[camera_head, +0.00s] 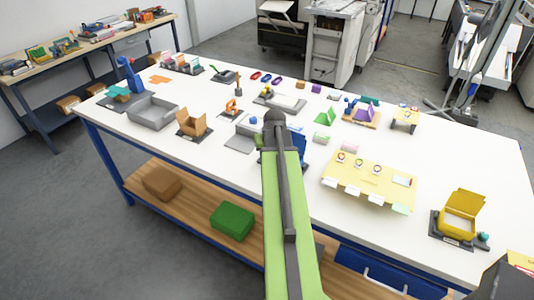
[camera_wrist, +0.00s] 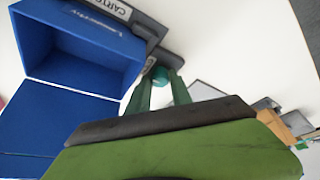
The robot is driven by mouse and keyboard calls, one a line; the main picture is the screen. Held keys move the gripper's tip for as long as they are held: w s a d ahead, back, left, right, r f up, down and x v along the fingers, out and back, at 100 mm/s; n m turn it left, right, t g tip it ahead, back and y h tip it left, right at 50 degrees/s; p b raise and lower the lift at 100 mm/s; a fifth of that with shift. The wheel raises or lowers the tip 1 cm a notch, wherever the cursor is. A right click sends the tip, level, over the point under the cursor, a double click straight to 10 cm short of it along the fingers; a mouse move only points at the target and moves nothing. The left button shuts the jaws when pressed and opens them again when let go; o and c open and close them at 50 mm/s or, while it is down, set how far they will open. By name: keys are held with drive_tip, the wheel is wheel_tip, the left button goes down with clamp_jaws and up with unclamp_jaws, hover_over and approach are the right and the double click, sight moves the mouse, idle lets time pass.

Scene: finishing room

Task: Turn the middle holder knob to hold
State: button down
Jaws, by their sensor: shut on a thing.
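The middle holder is a dark grey base (camera_wrist: 172,60) with a label, holding an open blue box (camera_wrist: 85,55). In the head view the blue box (camera_head: 299,150) shows just right of my arm. A teal round knob (camera_wrist: 161,73) sits at the end of the base in the wrist view. My gripper (camera_wrist: 163,84) has its two green fingers on either side of this knob and is shut on it. The knob's markings and exact turn position cannot be read. In the head view my arm hides the knob and fingers.
A tan box (camera_head: 193,123) in a holder stands to the left. A yellow box (camera_head: 461,213) in a holder with a teal knob (camera_head: 484,237) stands at the right. A pale yellow board (camera_head: 350,182) with cards lies close right of the blue box. A grey tray (camera_head: 152,113) stands far left.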

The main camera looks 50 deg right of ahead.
drive_tip(key=c, duration=1.5)
unclamp_jaws()
drive_tip(key=shift+o, duration=0.2)
